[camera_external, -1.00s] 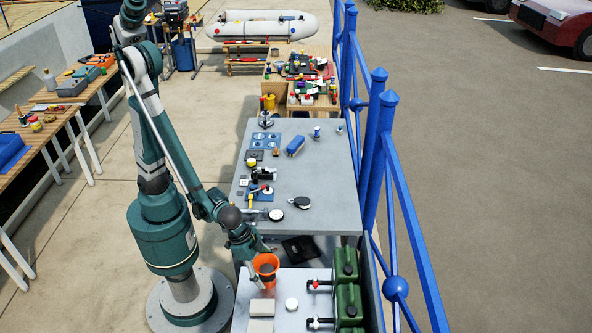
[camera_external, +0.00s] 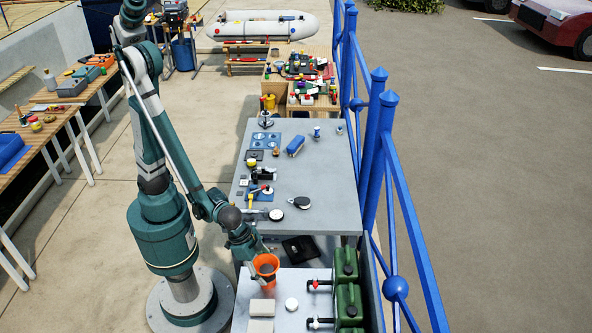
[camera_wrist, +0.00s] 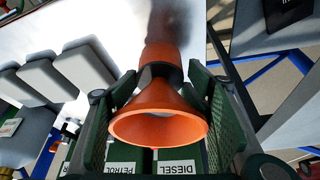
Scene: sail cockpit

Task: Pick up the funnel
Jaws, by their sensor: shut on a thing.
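The orange funnel (camera_external: 266,266) is at the back edge of the near white table in the external view. Its wide mouth faces the camera in the wrist view (camera_wrist: 158,125), and a dark band rings its neck. My gripper (camera_external: 258,266) is shut on the funnel; in the wrist view the green finger pads (camera_wrist: 165,105) lie on both sides of it. I cannot tell whether the funnel's lower end touches the table.
Green jerrycans (camera_external: 346,295) stand at the right of the near table, labelled petrol and diesel in the wrist view.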

